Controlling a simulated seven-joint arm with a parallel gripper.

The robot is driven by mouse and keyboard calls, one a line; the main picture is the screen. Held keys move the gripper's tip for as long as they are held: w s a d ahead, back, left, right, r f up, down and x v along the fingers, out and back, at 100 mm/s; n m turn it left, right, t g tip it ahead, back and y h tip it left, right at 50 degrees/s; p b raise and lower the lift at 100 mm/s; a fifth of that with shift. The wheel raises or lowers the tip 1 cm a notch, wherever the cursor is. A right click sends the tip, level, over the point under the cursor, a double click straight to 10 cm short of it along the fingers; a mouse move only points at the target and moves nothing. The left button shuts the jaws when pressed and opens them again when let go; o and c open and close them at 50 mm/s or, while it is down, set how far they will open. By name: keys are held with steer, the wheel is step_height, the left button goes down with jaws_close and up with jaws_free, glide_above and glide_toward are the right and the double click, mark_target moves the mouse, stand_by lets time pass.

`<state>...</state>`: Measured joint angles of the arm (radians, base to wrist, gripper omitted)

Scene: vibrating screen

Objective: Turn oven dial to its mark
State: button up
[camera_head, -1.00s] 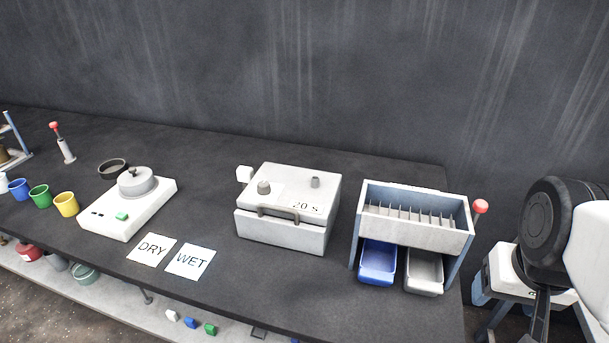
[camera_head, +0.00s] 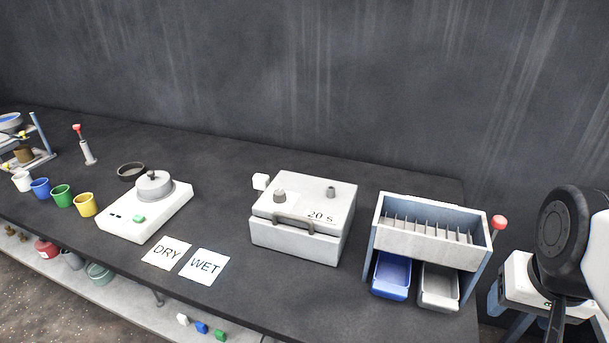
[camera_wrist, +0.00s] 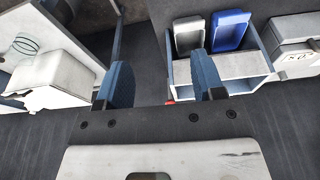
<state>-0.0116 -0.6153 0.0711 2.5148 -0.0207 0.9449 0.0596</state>
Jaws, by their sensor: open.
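The oven is a white box (camera_head: 296,239) with a handle on its front and a "20 S" label on its top. A grey-brown dial knob (camera_head: 279,195) sits on the left of its top, and a small grey post (camera_head: 331,192) stands further right. The dial's mark is too small to make out. In the wrist view part of the oven (camera_wrist: 297,55) shows at the right edge. My gripper (camera_wrist: 163,85) is open and empty, with two blue fingers apart, well away from the oven. It is not visible in the head view, where only part of my arm shows at the right.
A riffle box (camera_head: 425,240) with blue and light trays and a red-knobbed lever stands right of the oven. DRY (camera_head: 167,252) and WET (camera_head: 204,266) cards lie left. A white scale-like device (camera_head: 146,212) and coloured cups (camera_head: 85,204) are further left.

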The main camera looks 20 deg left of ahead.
steer(key=w+a+r+m, duration=0.3)
steer(key=w+a, duration=0.6)
steer(key=w, duration=0.4)
steer(key=m+h, duration=0.3)
steer(key=m, duration=0.3)
glide_toward(279, 191)
steer(key=f, duration=0.2)
steer(key=shift+s+d+r+t, duration=0.15)
steer(key=shift+d+t, duration=0.05)
steer(key=shift+t, duration=0.1)
steer(key=shift+x, duration=3.9)
